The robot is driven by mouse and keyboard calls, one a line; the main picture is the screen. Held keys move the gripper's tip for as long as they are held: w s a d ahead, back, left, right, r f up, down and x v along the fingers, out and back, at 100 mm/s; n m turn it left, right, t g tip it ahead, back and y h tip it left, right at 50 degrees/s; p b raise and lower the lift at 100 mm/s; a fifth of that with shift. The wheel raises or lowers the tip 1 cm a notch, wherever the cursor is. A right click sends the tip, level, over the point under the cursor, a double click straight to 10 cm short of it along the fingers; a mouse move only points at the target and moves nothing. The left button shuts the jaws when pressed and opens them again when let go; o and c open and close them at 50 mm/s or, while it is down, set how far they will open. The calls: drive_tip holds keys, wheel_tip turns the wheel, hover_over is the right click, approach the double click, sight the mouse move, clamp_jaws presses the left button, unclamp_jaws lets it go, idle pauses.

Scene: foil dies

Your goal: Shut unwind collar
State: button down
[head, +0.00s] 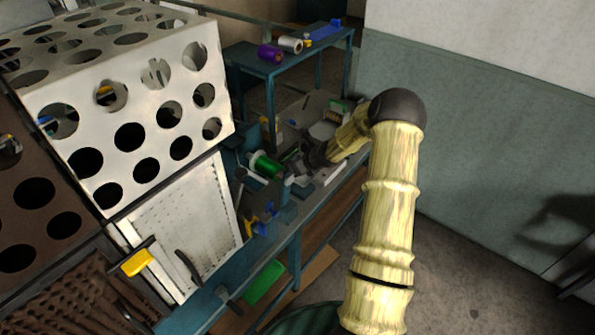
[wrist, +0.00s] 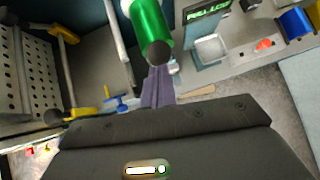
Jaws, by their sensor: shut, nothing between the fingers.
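A green foil roll (head: 264,165) with a white end sits on the bench, left of my gripper (head: 312,155). The green roll also shows at the top of the wrist view (wrist: 149,22). Its near end carries a dark round piece (wrist: 158,53); I cannot tell whether this is the unwind collar or whether it is open or shut. My gripper's narrow fingers (wrist: 158,88) are together, with nothing between them. Their tips lie just below the dark piece in the picture; contact cannot be told. In the head view my arm and bench clutter hide much of the fingers.
A large white perforated box (head: 130,135) stands at left. A raised shelf (head: 290,62) behind holds a purple roll (head: 269,53). The wrist view shows a sign with green letters (wrist: 208,14), a red knob (wrist: 264,44) and a blue roll (wrist: 295,23). Open floor lies at right.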

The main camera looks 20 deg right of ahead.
drive_tip(key=shift+w+a+r+p, duration=0.15)
drive_tip(key=shift+w+a+p, duration=0.15)
drive_tip(key=shift+w, duration=0.25)
drive_tip(key=shift+w+a+r+p, duration=0.15)
drive_tip(key=shift+w+a, duration=0.2)
drive_tip(key=shift+w, duration=0.2)
drive_tip(key=shift+f, duration=0.1)
drive_tip(key=shift+s+b, duration=0.2)
drive_tip(key=shift+b, duration=0.3)
drive_tip(key=s+f+b+v, duration=0.1)
drive_tip(key=v, duration=1.1)
drive_tip(key=shift+s+d+r, duration=0.2)
drive_tip(key=shift+d+r, duration=0.1)
drive_tip(key=shift+r, duration=0.05)
